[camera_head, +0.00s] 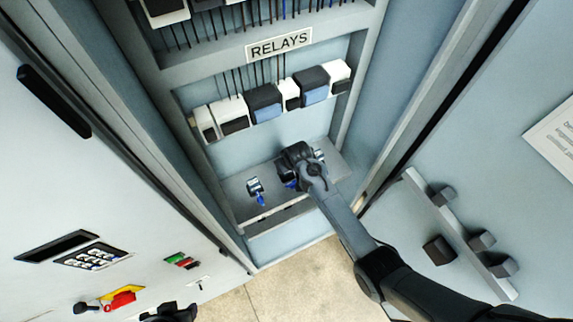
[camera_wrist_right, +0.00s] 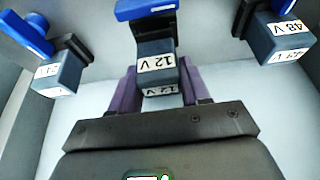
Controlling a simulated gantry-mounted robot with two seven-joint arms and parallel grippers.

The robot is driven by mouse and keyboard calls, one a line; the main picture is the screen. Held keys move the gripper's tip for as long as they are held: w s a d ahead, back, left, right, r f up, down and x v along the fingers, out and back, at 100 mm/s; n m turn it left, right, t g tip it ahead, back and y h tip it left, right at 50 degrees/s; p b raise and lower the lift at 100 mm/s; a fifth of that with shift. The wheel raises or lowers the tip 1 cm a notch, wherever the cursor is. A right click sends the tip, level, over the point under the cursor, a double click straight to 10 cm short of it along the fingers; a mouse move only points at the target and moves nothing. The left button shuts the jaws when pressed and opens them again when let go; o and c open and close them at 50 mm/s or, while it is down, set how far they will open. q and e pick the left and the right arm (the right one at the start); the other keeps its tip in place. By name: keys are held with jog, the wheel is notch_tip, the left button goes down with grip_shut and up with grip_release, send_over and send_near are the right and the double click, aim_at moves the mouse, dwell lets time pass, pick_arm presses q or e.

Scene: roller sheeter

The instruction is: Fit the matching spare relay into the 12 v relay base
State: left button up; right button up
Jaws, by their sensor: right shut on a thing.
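My right gripper (camera_head: 297,170) is down at the lower shelf of the open cabinet. In the right wrist view its purple fingers (camera_wrist_right: 160,85) are shut on a dark grey relay (camera_wrist_right: 153,48) with white 12 V labels. A blue part (camera_wrist_right: 146,8) shows right beyond that relay; I cannot tell whether they are joined. A relay marked 48 V (camera_wrist_right: 278,40) stands to the right, and another relay (camera_wrist_right: 58,76) with a hard-to-read label to the left. The 12 V base cannot be picked out by label. A black piece, probably my left gripper (camera_head: 172,312), shows at the bottom edge.
A row of white and dark blue units (camera_head: 265,103) hangs under the RELAYS sign (camera_head: 279,44). The lower shelf (camera_head: 236,187) holds a blue and grey piece (camera_head: 255,190). Cabinet side walls are close around my right arm. The right door carries several dark blocks (camera_head: 482,240).

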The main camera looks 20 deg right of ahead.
jog(key=shift+f+b, duration=0.35)
jog(key=shift+f, duration=0.35)
jog(key=o, duration=1.1)
jog(key=shift+o, duration=0.2)
jog(key=shift+r, duration=0.15)
jog(key=shift+s+r, duration=0.25)
jog(key=shift+r, duration=0.35)
jog(key=v, duration=0.9)
jog(key=shift+r, duration=0.15)
jog(key=shift+s, duration=0.1)
